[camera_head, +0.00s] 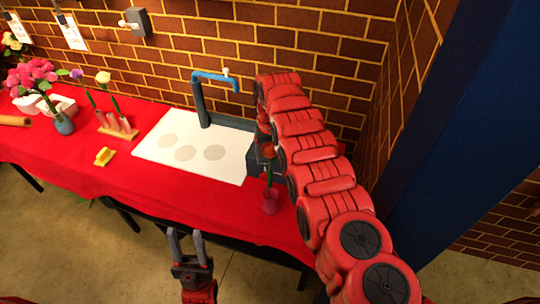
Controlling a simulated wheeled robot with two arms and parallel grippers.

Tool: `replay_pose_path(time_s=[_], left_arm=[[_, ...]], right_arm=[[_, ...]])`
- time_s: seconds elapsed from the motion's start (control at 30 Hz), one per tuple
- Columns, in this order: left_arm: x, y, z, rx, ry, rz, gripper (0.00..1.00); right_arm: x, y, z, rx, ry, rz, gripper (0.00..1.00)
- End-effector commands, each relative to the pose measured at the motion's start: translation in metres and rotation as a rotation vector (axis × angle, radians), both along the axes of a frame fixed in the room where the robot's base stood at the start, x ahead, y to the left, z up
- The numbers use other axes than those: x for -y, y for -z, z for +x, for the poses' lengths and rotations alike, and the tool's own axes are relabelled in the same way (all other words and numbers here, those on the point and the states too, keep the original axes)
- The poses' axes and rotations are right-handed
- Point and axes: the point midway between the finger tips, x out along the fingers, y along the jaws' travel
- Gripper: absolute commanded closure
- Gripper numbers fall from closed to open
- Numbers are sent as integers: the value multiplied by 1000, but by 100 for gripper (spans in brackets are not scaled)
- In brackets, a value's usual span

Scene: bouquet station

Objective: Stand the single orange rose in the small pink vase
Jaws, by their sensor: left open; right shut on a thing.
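The small pink vase (270,203) stands near the front right of the red table. The orange rose (268,151) is upright above it, its green stem (268,178) reaching down to the vase mouth. I cannot tell how deep the stem goes inside. My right gripper (265,138) is shut on the rose near its head and is mostly hidden behind my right arm. My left gripper (187,246) is open and empty, in front of the table edge, left of the vase.
A white board (180,170) with grey round spots lies mid-table, beside a dark sink with a blue tap (215,78). To the left are a wooden rack (119,130), a yellow block (104,157) and a blue-grey vase (64,125). Brick wall behind.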

Motion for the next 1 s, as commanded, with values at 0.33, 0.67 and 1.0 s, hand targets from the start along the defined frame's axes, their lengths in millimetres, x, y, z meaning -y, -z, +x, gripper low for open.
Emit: replay_pose_path(time_s=[0.33,0.67,1.0], left_arm=[[0,2,0,0,0,0,55],[0,2,0,0,0,0,55],[0,6,0,0,0,0,55]], right_arm=[[0,3,0,0,0,0,20],[0,3,0,0,0,0,0],[-2,-22,1,4,-1,1,0]])
